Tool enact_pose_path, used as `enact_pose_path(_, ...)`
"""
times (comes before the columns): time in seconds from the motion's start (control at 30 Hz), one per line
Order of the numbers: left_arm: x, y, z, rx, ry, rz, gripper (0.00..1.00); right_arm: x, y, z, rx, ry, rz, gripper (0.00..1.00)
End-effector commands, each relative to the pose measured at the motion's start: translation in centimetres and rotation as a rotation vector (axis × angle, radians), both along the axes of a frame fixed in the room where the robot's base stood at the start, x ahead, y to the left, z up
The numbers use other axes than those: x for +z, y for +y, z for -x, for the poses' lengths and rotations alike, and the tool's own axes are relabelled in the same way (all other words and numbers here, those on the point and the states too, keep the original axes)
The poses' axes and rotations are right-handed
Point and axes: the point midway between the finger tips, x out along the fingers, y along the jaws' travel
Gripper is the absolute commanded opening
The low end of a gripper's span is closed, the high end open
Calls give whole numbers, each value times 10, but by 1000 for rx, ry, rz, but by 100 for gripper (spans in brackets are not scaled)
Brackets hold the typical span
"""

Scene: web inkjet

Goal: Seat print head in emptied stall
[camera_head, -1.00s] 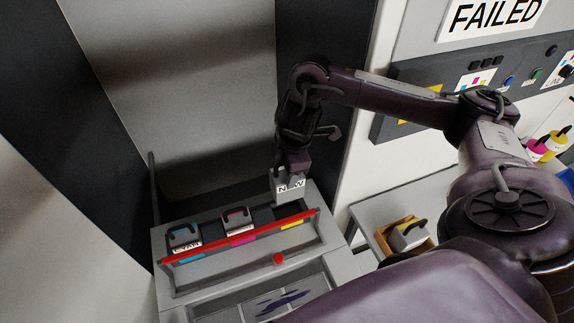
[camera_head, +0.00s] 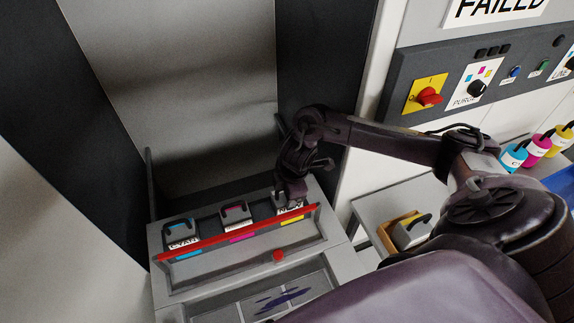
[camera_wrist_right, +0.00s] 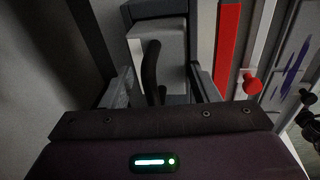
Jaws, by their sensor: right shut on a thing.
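The print head labelled NEW (camera_head: 279,206), a grey block with a dark handle, is low in the right-hand stall of the carriage (camera_head: 165,291), behind the red bar (camera_head: 215,243) at the yellow mark. Its lower part is hidden by the bar, so I cannot tell whether it is fully down. My right gripper (camera_head: 290,192) is shut on it from above. In the right wrist view the print head (camera_wrist_right: 174,52) and its black handle lie between the fingers of the gripper (camera_wrist_right: 163,92). My left gripper is not in view.
Cyan (camera_head: 181,232) and magenta (camera_head: 235,212) heads fill the other two stalls. A red knob (camera_head: 278,255) sits on the carriage front. Another head (camera_head: 411,231) lies in an orange tray on the side table. A control panel (camera_head: 445,105) and ink bottles (camera_head: 513,156) are at right.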

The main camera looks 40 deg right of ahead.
Motion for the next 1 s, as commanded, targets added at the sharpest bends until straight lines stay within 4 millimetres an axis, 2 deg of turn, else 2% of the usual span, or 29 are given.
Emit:
enact_pose_path(0.2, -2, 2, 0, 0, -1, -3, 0, -3, 0, 0, -1, -1, -1, 7)
enact_pose_path(0.23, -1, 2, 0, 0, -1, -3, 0, -3, 0, 0, -1, 0, 0, 57)
enact_pose_path(0.3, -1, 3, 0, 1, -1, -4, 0, -3, 0, 0, 0, 0, 0, 64)
enact_pose_path(0.53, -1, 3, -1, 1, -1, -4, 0, -2, 0, 0, 0, 0, 0, 64)
enact_pose_path(0.67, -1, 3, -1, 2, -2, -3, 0, 4, -1, 0, 1, -1, -1, 64)
enact_pose_path(0.77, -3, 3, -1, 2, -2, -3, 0, 18, -2, 2, 2, -4, 0, 64)
enact_pose_path(1.0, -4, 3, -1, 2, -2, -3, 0, 72, -5, 10, 2, -5, 2, 64)
